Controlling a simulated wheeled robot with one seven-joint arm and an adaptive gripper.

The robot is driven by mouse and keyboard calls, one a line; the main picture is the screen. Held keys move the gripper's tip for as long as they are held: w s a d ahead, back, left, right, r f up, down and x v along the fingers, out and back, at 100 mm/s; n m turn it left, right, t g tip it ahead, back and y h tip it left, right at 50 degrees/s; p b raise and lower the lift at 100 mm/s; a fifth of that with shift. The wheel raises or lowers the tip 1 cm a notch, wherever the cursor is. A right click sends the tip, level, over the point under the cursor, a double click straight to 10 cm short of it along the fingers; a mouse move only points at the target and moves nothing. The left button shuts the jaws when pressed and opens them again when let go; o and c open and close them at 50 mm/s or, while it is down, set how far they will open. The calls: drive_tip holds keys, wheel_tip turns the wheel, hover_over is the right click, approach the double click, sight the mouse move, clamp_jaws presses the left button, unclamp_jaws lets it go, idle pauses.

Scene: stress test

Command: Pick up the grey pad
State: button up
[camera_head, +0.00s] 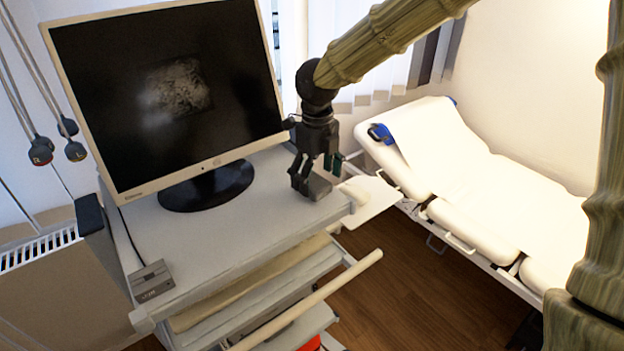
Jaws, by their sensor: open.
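A small grey block, which looks like the grey pad (319,187), lies on the right part of the cart's grey top (250,225). My gripper (315,178) points down right over it with its dark fingers apart. One finger is at the pad's left and the other is at its upper right. The fingers hide part of the pad, and I cannot tell whether they touch it.
A monitor (165,90) on a round black base (206,187) stands left of my gripper. A small grey box (151,281) lies at the cart's front left corner. A rail (310,302) juts out in front. A white couch (470,190) stands to the right.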

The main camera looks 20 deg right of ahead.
drive_tip(key=shift+f, duration=0.85)
drive_tip(key=c, duration=0.9)
drive_tip(key=shift+c, duration=0.2)
drive_tip(key=shift+r, duration=0.15)
drive_tip(key=shift+r+b, duration=0.4)
drive_tip(key=shift+r, duration=0.15)
drive_tip(key=shift+r+b, duration=0.6)
drive_tip(key=shift+r, duration=0.35)
drive_tip(key=s+a+r+b, duration=0.1)
drive_tip(key=s+b, duration=0.1)
drive_tip(key=s, duration=0.6)
drive_tip(key=s+a+b, duration=0.2)
drive_tip(key=s+b, duration=0.1)
drive_tip(key=s, duration=0.4)
drive_tip(key=shift+s+a+r, duration=0.25)
drive_tip(key=shift+s+r, duration=0.1)
drive_tip(key=shift+r, duration=0.05)
